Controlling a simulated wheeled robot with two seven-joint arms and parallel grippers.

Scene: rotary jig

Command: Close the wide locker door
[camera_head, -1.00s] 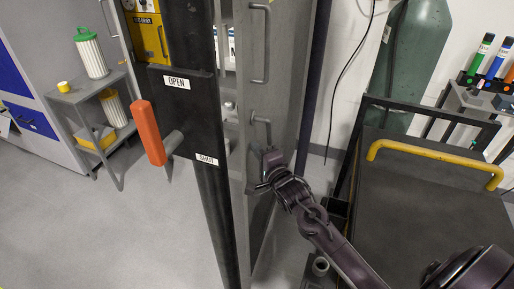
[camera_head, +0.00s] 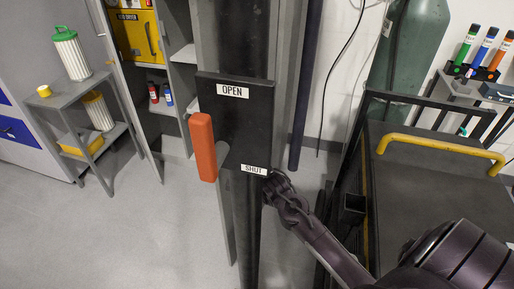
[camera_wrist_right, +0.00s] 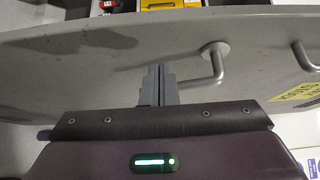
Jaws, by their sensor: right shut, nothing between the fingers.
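The grey locker door is mostly hidden behind a black post in the head view; a narrow grey strip of it (camera_head: 226,215) appears to show left of the post. In the right wrist view the door (camera_wrist_right: 110,65) spans the picture as a broad grey panel with a bent bar handle (camera_wrist_right: 216,65). My right gripper (camera_wrist_right: 157,72) is shut and empty, its fingertips at the door face left of the handle; contact is unclear. In the head view, its fingers are hidden behind the black panel. The locker's interior (camera_head: 182,55) shows left of the post. My left gripper is not in view.
The black panel (camera_head: 240,125), labelled OPEN and SHUT, carries an orange lever (camera_head: 202,147) in front of the locker. A dark cart with a yellow handle (camera_head: 440,150) and a green cylinder (camera_head: 410,50) stand right. A small shelf (camera_head: 75,90) stands left, with clear floor before it.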

